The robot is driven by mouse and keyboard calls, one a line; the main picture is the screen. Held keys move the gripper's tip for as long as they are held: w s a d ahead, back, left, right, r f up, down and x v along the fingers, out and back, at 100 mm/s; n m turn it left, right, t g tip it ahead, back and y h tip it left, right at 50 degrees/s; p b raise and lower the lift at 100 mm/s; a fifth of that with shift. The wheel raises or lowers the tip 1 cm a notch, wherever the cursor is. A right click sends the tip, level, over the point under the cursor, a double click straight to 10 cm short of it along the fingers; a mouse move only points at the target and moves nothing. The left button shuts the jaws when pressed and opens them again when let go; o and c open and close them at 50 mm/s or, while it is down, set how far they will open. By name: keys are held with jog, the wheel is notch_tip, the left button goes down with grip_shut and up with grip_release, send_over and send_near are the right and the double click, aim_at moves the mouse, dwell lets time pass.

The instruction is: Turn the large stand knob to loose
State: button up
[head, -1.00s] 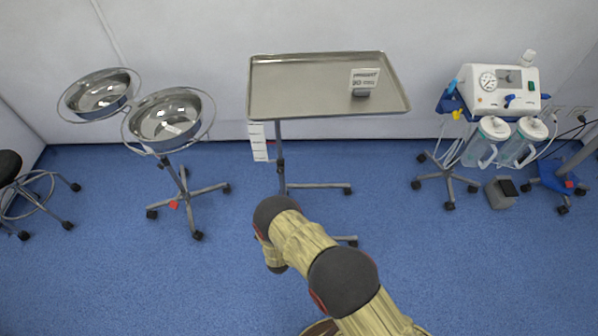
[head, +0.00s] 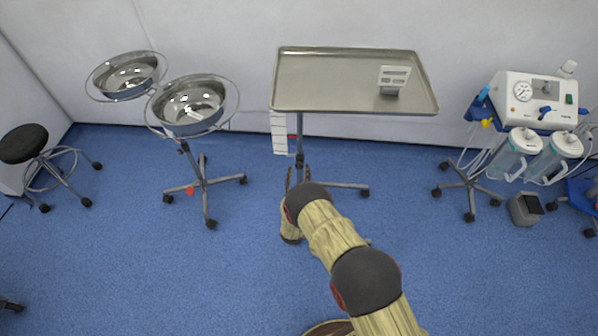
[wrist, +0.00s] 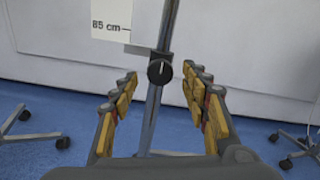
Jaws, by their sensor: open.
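The large stand knob (wrist: 160,71) is a black round knob with a pale pointer line. It sits on the grey pole (wrist: 152,115) of the tray stand, in the upper middle of the wrist view. In the head view the knob (head: 299,160) is a small dark spot on the pole below the tray (head: 345,85). My gripper (wrist: 158,78) is open and empty. Its fingers stand left and right of the pole in the wrist view, with the knob between and beyond the tips. In the head view my gripper (head: 298,175) is just in front of the pole.
A white height card (wrist: 112,20) marked 85 cm hangs behind the pole. A basin stand (head: 203,183) is at the left with a stool (head: 24,144). A suction unit (head: 535,100) is at the right. Blue floor (head: 120,250) is clear in front.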

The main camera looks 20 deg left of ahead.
jog(key=shift+x, duration=0.9)
jog(key=shift+c, duration=1.3)
jog(key=c, duration=0.9)
